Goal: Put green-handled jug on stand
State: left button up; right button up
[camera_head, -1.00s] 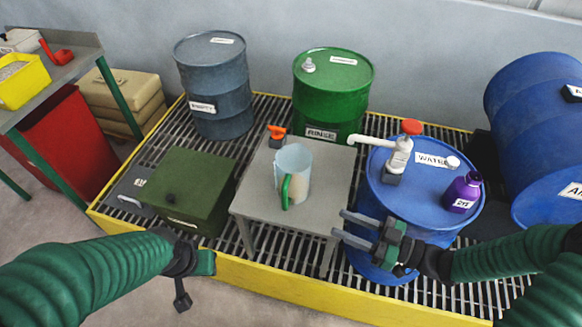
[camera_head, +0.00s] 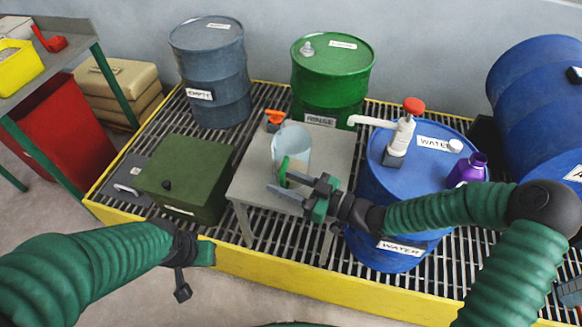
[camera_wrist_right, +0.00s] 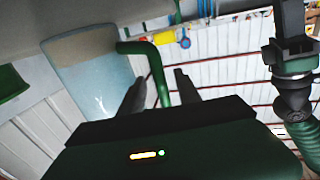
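The jug (camera_head: 292,146) is pale, see-through blue with a green handle (camera_head: 283,170). It stands upright on a small grey metal table (camera_head: 250,184), which is the only stand-like thing I can make out. My right gripper (camera_head: 279,183) is at the jug's near side, fingers apart at the handle. In the right wrist view the handle (camera_wrist_right: 159,72) shows between the two open fingers (camera_wrist_right: 162,77), with the jug body (camera_wrist_right: 88,78) to the left. The fingers do not look closed on it. My left gripper (camera_head: 184,284) hangs at lower left, away from the jug; its fingers are unclear.
An orange-topped item (camera_head: 274,120) sits at the table's back left corner. A blue water drum (camera_head: 375,215) with a white pump (camera_head: 400,138) and purple bottle (camera_head: 467,170) stands right. A green box (camera_head: 185,178) is left; the green rinse drum (camera_head: 333,82) is behind.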

jog(key=shift+a+r, duration=0.1)
jog(key=shift+a, duration=0.05)
jog(key=shift+c, duration=0.9)
grip_shut()
dwell(0.4)
